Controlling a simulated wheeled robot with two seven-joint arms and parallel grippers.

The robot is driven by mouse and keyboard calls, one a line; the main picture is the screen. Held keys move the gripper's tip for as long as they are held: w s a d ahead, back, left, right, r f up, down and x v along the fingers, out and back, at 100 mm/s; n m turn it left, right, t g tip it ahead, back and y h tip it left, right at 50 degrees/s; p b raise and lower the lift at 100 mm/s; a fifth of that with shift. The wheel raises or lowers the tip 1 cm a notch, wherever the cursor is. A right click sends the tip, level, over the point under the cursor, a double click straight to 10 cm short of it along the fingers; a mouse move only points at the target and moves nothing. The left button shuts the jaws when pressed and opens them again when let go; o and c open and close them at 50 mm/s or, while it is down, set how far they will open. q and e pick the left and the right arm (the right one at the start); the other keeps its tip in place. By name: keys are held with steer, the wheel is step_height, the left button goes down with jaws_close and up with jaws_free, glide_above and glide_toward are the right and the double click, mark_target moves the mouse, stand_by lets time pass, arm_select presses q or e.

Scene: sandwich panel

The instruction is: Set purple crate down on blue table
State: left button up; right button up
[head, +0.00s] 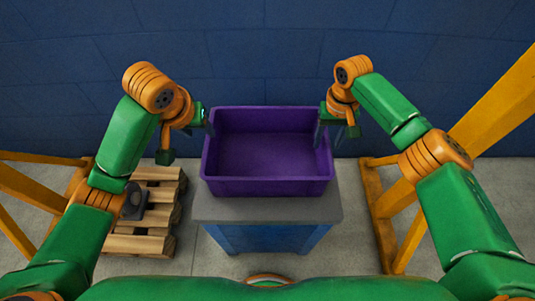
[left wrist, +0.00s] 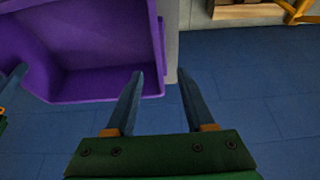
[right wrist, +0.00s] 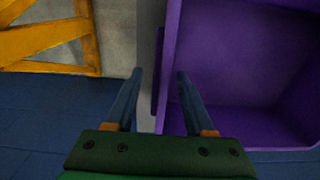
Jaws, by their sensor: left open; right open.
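The purple crate (head: 268,187) is open-topped, empty and upright on the grey top of the blue table (head: 265,238). My left gripper (head: 207,119) is open at the crate's left wall. In the left wrist view its fingers (left wrist: 161,76) lie on either side of the wall line of the crate (left wrist: 100,84). My right gripper (head: 324,128) is open at the right wall. In the right wrist view one finger shows over the inside of the crate (right wrist: 235,60) and the other outside it (right wrist: 160,72). I cannot tell whether any finger touches the crate.
A wooden pallet stack (head: 145,215) with a dark item on it stands left of the table. Yellow frames stand at the left (head: 35,190) and right (head: 385,225). A blue wall (head: 260,50) rises close behind the table. A strip of tabletop in front of the crate is bare.

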steer(key=shift+r, duration=0.35)
arm_select(q)
steer(key=v, duration=0.3)
steer(key=shift+s+a+r, duration=0.1)
steer(key=shift+s+r, duration=0.1)
steer(key=shift+r, duration=0.1)
arm_select(e)
step_height(320, 180, up, 11)
steer(key=shift+r, duration=0.2)
